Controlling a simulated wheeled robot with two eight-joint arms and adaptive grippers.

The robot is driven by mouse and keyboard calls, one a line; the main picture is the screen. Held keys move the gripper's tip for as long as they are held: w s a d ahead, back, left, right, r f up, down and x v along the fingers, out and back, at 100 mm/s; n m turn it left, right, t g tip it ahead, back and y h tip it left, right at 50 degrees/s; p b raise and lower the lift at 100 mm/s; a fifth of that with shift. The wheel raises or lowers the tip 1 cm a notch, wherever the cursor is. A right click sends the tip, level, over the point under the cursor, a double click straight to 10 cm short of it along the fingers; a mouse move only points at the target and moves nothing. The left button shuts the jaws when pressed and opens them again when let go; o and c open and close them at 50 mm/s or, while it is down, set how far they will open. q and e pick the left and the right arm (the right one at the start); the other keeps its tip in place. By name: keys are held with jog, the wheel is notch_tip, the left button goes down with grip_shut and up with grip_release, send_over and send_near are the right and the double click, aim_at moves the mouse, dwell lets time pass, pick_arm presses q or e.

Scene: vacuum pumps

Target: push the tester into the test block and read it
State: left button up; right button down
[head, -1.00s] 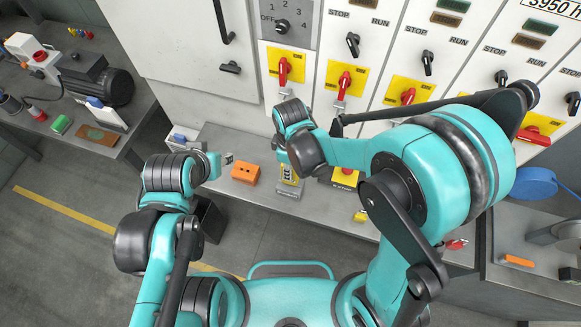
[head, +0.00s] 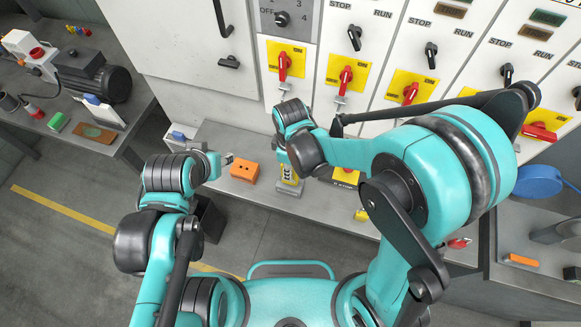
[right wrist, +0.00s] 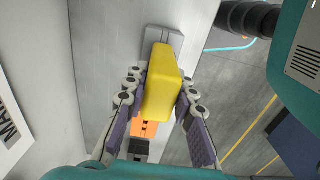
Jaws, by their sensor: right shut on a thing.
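The yellow tester (head: 286,173) stands upright at the grey test block (head: 290,189) on the ledge. In the right wrist view the tester (right wrist: 163,85) is between the two fingers of my right gripper (right wrist: 160,92), which is shut on it. The test block (right wrist: 172,40) shows beyond it there. The tester's far end is hidden, so I cannot tell how deep it sits in the block. In the head view my right wrist covers the tester's top. My left gripper (head: 213,163) is left of the orange block; its fingers are too small to judge.
An orange block (head: 244,171) with holes stands on the ledge just left of the test block. A yellow-based button box (head: 346,178) is close on the right. The cabinet with red switches (head: 284,64) rises behind the ledge (head: 215,136).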

jog(key=shift+f, duration=0.2)
jog(key=c, duration=1.2)
grip_release()
jog(key=shift+r, duration=0.1)
notch_tip(320, 180, up, 12)
jog(key=shift+f, duration=0.1)
jog(key=s+d+f+m+t+b, duration=0.1)
jog(key=d+f+m+t+b, duration=0.1)
jog(key=d+f+m+b, duration=0.2)
jog(key=s+d+f+m+t+b, duration=0.2)
jog(key=d+f+m+b, duration=0.2)
jog(key=d+b, duration=0.3)
jog(key=s+d+f+m+t+b, duration=0.2)
jog(key=d+f+m+t+b, duration=0.1)
jog(key=d+f+m+b, duration=0.2)
jog(key=shift+d+m+b, duration=0.3)
jog(key=shift+d+m, duration=0.4)
jog(key=shift+d, duration=0.15)
